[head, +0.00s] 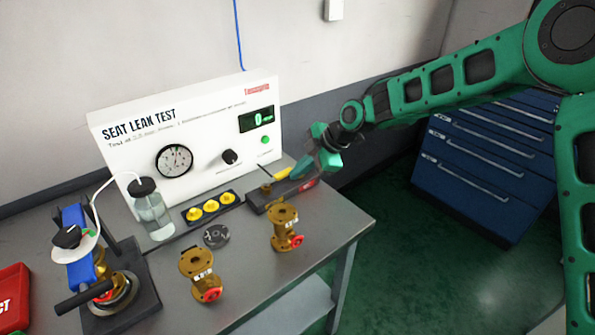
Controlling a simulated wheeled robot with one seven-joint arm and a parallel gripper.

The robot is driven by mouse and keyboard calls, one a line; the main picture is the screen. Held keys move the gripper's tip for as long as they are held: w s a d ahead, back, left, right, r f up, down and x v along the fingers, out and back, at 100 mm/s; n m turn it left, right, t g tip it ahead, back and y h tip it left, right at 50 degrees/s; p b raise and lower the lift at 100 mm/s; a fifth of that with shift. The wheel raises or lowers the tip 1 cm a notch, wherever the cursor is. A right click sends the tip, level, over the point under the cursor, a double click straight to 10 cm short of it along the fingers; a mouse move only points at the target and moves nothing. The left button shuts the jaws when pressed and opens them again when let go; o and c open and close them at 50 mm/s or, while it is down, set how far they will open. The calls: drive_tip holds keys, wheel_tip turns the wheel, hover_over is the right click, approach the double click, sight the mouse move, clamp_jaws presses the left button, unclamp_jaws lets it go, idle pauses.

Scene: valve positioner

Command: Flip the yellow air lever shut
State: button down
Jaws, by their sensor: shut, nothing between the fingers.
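The yellow air lever (282,174) is a small yellow bar near the right front of the seat leak test panel, just above a dark block (258,203) on the bench. My gripper (297,172) comes in from the right and is shut with nothing held.
Brass valves (285,232) (197,272) stand in front. A water bottle (152,213) and a clamp fixture (125,300) are at left. A blue drawer cabinet (480,175) is at right.

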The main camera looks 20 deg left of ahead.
drive_tip(key=shift+w+a+r, duration=0.1)
drive_tip(key=shift+w+r, duration=0.05)
drive_tip(key=shift+w, duration=0.2)
drive_tip(key=shift+s+d, duration=0.4)
drive_tip(key=shift+d, duration=0.05)
drive_tip(key=s+d, duration=0.2)
drive_tip(key=shift+d, duration=0.35)
drive_tip(key=w+v, duration=0.1)
drive_tip(key=v, duration=0.8)
drive_tip(key=shift+w+d+r, duration=0.2)
drive_tip(key=shift+d+r, duration=0.05)
